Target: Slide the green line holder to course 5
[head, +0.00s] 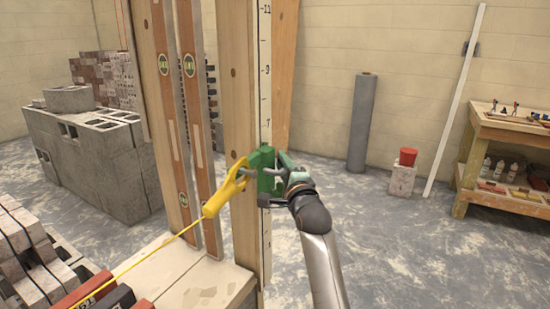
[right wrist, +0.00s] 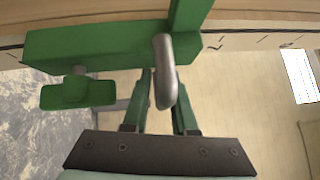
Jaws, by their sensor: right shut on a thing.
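The green line holder (head: 262,160) sits around the upright pole with a marked white scale (head: 265,60). It also shows in the right wrist view as a green block (right wrist: 100,44) with a grey metal hook and a green knob (right wrist: 78,92). My right gripper (head: 283,178) reaches it from the right and is shut on it. In the wrist view my fingers (right wrist: 160,92) are at the grey hook. Scale numbers 11 and 9 show above the holder; the mark beside it is too small or hidden to read. My left gripper is out of view.
A yellow line block (head: 222,195) hangs at the holder's left, its taut yellow string running to the lower left. Two spirit levels (head: 180,120) lean on the wooden post. Stacked grey blocks (head: 90,150) stand left. The floor to the right is open before a wooden shelf (head: 510,130).

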